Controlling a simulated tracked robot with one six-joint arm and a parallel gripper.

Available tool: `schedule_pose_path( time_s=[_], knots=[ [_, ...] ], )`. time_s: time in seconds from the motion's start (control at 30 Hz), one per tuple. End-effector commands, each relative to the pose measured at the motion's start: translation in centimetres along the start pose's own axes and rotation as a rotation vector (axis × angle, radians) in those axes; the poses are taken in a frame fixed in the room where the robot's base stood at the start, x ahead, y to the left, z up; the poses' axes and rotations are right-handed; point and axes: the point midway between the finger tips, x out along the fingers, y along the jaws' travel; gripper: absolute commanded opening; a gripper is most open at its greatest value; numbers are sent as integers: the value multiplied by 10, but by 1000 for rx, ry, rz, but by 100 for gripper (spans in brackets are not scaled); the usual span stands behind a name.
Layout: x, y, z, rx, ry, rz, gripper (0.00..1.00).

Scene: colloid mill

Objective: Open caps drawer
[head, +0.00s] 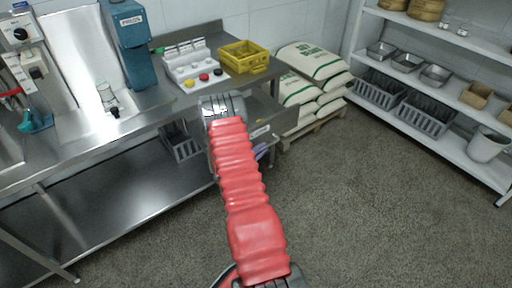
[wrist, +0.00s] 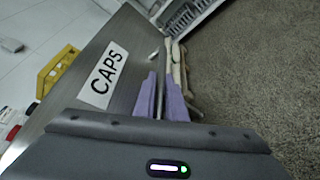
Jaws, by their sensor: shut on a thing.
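The caps drawer is a steel drawer under the right end of the bench, its front (head: 286,120) partly behind my arm in the head view. In the wrist view its steel front (wrist: 128,40) bears a white "CAPS" label (wrist: 103,75). My gripper (wrist: 160,98) has purple fingers closed around the slim drawer handle beside the label. The gripper shows only as a bit of purple (head: 262,150) past my red arm in the head view. How far the drawer stands out is hard to tell.
Sacks on a pallet (head: 312,75) stand close right of the drawer. The floor in front (head: 360,200) is clear up to the shelves.

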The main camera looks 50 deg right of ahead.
Motion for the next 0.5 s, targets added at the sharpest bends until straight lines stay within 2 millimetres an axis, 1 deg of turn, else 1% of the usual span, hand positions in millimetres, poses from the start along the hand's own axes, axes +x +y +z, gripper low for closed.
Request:
schedule_pose_path(
  time_s=[0.03, 0.1, 0.43, 0.47, 0.5],
  knots=[
    [2, -5, 5, 1, -7, -9, 0],
    [2, -6, 7, 1, -9, -10, 0],
    [2, -8, 8, 1, -10, -12, 0],
    [2, -7, 8, 1, -10, -11, 13],
    [2, -7, 8, 1, -10, -11, 16]
  ],
)
